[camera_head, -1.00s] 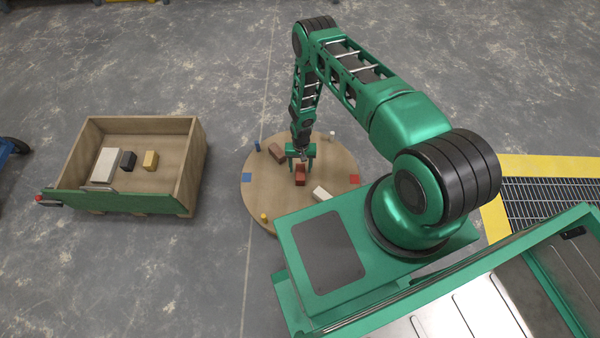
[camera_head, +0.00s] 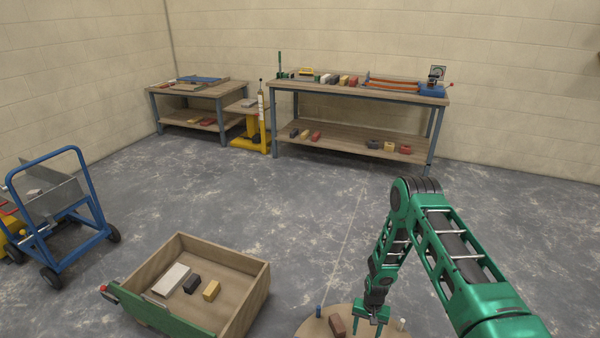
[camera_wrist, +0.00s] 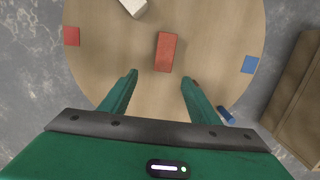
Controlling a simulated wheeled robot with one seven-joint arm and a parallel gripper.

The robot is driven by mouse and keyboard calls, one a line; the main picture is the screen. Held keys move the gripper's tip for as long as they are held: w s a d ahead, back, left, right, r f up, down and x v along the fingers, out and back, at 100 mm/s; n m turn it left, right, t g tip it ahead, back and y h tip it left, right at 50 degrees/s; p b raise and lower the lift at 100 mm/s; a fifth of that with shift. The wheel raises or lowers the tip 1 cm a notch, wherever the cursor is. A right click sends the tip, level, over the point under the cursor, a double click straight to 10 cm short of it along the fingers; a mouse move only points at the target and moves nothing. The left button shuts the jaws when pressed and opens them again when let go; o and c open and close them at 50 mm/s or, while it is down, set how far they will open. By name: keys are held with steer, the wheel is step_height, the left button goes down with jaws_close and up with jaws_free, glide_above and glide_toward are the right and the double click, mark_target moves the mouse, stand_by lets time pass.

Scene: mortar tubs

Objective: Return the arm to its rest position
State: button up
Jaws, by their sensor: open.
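My gripper (camera_head: 370,322) hangs over the round wooden table, its lower part near the bottom edge of the head view. In the wrist view my gripper (camera_wrist: 159,79) is open and empty, its two fingers apart. A red brick (camera_wrist: 165,52) lies on the round table (camera_wrist: 210,40), just beyond the fingertips and apart from them. My green arm reaches forward and bends down at the elbow, away from any folded pose. The red brick cannot be made out in the head view.
A wooden crate (camera_head: 262,290) with several blocks is at left. A blue cart (camera_head: 62,225) and workbenches (camera_head: 360,92) stand farther off, with open floor between.

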steer(key=d+r, duration=0.5)
steer(key=r, duration=0.9)
steer(key=s+d+r+h, duration=0.1)
steer(key=d+r, duration=0.3)
steer(key=r, duration=1)
steer(key=d+r, duration=0.5)
steer(key=r, duration=0.9)
steer(key=s+d+r+m, duration=0.1)
steer(key=s+d+r, duration=0.2)
steer(key=s+r, duration=1.1)
steer(key=s+a+r, duration=0.1)
steer(key=s+r, duration=0.1)
steer(key=s, duration=0.4)
steer(key=s+r, duration=0.3)
steer(key=s, duration=0.3)
steer(key=s+a+r+m+t+y, duration=0.1)
steer(key=s+r, duration=0.1)
steer(key=s, duration=0.4)
steer(key=shift+a+r, duration=0.3)
